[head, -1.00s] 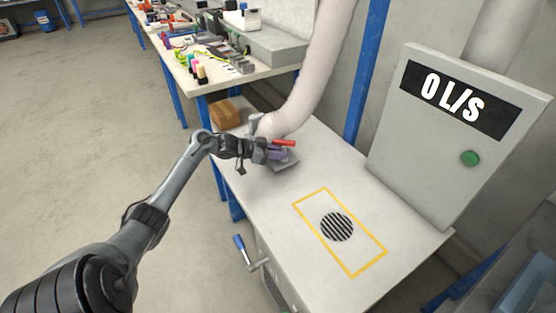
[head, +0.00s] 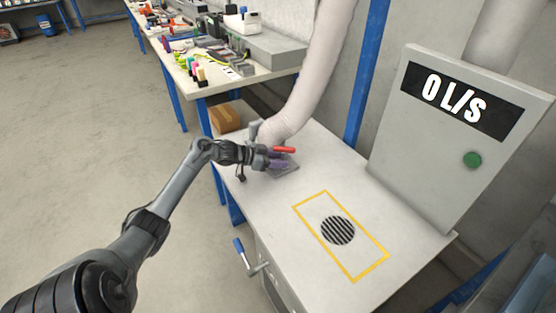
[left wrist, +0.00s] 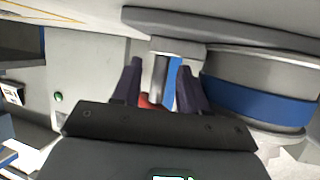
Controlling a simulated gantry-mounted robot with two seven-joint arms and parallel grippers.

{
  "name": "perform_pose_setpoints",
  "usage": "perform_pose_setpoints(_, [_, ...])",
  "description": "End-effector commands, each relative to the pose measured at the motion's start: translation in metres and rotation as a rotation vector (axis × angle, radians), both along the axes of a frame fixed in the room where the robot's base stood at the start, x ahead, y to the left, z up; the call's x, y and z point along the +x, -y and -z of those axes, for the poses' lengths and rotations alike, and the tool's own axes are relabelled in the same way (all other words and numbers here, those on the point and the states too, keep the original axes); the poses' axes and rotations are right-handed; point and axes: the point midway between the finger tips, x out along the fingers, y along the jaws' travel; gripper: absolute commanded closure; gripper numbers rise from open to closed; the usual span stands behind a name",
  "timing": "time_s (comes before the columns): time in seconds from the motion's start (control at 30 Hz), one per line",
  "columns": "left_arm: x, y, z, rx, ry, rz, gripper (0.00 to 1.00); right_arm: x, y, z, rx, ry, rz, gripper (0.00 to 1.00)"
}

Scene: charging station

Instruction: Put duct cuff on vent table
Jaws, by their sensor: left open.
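The duct cuff (head: 287,169) sits at the far end of the vent table, at the lower end of a thick white duct hose (head: 320,75). Its grey flange rests on or just above the tabletop; I cannot tell which. A red-tipped handle (head: 285,149) stands out from it. The cuff's grey body with a blue band (left wrist: 255,102) fills the right of the left wrist view. My left gripper (head: 279,158) is open, its dark purple fingers on either side of the grey handle shaft (left wrist: 160,78). The vent table (head: 250,190) has a round grille (head: 338,230) inside a yellow rectangle.
A cardboard box (head: 225,117) is at the table's far left corner. A control box reading 0 L/S (head: 455,130) with a green button stands at the right. A crank handle (head: 245,258) projects from the table's front. The table around the grille is clear.

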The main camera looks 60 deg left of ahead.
Motion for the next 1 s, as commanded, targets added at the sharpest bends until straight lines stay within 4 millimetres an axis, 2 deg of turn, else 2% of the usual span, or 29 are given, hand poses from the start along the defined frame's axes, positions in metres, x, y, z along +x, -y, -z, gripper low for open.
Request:
perform_pose_setpoints(0.13, [-0.005, -0.001, -0.006, 0.001, 0.0, -0.001, 0.57, 0.0, 0.0, -0.004, 0.0, -0.001, 0.0, 0.55])
perform_pose_setpoints(0.27, [-0.019, -0.005, -0.013, 0.002, -0.001, -0.001, 0.57, 0.0, 0.0, -0.014, 0.0, 0.0, 0.0, 0.55])
perform_pose_setpoints(0.7, [-0.086, -0.023, -0.042, 0.0, -0.002, 0.0, 0.57, 0.0, 0.0, -0.05, 0.0, 0.0, 0.0, 0.55])
perform_pose_setpoints(1.0, [-0.106, -0.028, -0.048, -0.001, 0.0, 0.0, 0.57, 0.0, 0.0, -0.057, 0.0, 0.0, 0.0, 0.55])
